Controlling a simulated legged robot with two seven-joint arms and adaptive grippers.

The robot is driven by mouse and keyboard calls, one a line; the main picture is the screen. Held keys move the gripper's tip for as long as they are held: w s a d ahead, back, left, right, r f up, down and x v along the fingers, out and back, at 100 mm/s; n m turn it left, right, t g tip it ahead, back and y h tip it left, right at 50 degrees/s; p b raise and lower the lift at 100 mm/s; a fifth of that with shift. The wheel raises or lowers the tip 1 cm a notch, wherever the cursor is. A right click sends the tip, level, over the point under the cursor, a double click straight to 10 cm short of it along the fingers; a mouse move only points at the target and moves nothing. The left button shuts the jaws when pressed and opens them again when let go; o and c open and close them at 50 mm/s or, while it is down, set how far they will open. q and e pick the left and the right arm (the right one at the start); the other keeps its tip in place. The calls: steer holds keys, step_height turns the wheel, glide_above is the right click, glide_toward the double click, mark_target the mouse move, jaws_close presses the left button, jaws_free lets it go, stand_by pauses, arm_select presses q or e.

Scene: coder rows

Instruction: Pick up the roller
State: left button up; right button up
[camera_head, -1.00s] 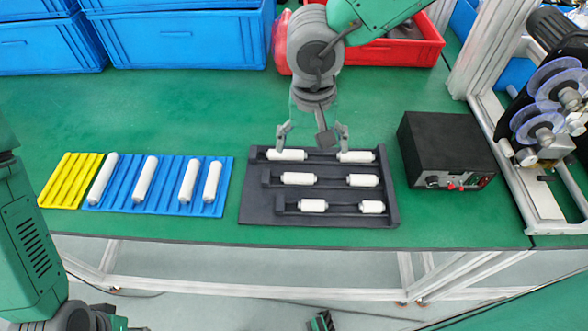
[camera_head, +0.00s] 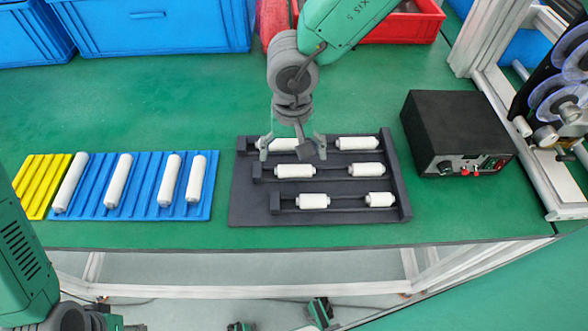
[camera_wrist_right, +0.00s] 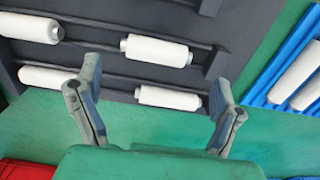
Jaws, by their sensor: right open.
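Several white rollers lie in a dark rack (camera_head: 245,205) in three rows of two. My right gripper (camera_head: 292,149) is open and empty at the back row, around its left roller (camera_head: 283,144). In the right wrist view, that roller (camera_wrist_right: 168,97) lies beyond and between the spread fingers (camera_wrist_right: 155,85), not visibly touched. The back row's right roller (camera_head: 357,143) lies apart from the gripper. More white rollers, such as one at the right end (camera_head: 196,178), lie in a blue grooved tray (camera_head: 143,205). My left gripper is not in view.
A yellow grooved tray (camera_head: 38,180) adjoins the blue one. A black control box (camera_head: 455,130) stands right of the rack, before a metal frame with a machine. Blue bins (camera_head: 155,30) and a red bin (camera_head: 400,35) line the back. The green table (camera_head: 170,100) is clear between.

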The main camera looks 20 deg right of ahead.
mark_target(295, 167)
steer(key=f, duration=0.5)
steer(key=shift+d, duration=0.2)
steer(key=shift+f, duration=0.35)
steer(key=c, duration=0.9)
